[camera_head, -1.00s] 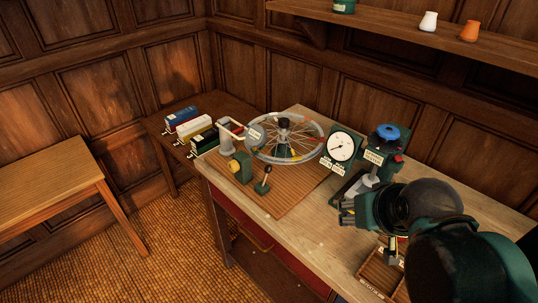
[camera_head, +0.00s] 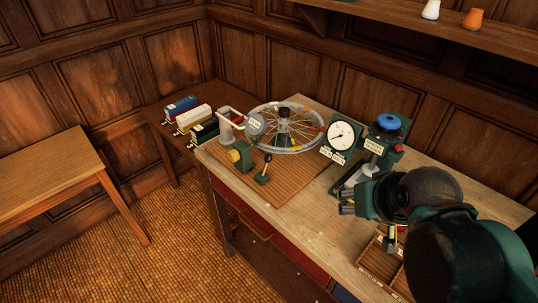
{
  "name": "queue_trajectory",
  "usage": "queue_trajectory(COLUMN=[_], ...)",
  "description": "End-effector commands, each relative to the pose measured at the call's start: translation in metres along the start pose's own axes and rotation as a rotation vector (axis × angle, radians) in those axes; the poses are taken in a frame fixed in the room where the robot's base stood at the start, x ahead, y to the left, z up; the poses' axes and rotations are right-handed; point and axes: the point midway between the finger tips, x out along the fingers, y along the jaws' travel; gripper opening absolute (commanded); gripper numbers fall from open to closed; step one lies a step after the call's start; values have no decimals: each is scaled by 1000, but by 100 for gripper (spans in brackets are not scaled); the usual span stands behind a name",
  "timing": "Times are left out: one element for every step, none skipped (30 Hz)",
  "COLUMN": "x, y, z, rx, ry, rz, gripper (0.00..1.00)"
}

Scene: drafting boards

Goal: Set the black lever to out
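The black lever (camera_head: 266,167) is a short stick with a dark knob on a small green base, on the brown slatted mat (camera_head: 290,188) at the front left of the bench. It looks close to upright with a slight lean; I cannot read any position marks by it. My gripper (camera_head: 345,202) is to the right of the lever, apart from it, over the bench near the dial stand. Its fingers point left and are small and dark, so I cannot tell how far apart they are. It seems to hold nothing.
A spoked wheel (camera_head: 314,147), a yellow-and-green block (camera_head: 241,156) and a white dial (camera_head: 341,136) stand around the lever. A blue-topped device (camera_head: 387,128) is behind my gripper. A wooden tray (camera_head: 379,266) lies in front. The mat right of the lever is clear.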

Motion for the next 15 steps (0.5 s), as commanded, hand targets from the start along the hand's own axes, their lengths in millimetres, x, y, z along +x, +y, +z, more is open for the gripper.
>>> queue_trajectory(x=[0,0,0,0,0,0,0,0,-1,-1,-1,-2,-2,-2,-2], y=[0,0,0,0,0,0,0,0,-1,-1,-2,-3,-4,-4,-6], z=[0,0,0,0,0,0,-1,-1,-2,-3,-4,-7,-9,-11,-14], rx=[0,0,0,0,0,0,1,2,3,5,7,10,13,17,23], ry=[0,0,0,0,0,0,-1,-1,-3,-4,-6,-9,-11,-14,-19], rz=[0,0,0,0,0,0,0,-1,-1,-2,-3,-4,-5,-7,-9], gripper=[39,39,39,37,33,28,24,20,19,19,19,19,19,19,19])
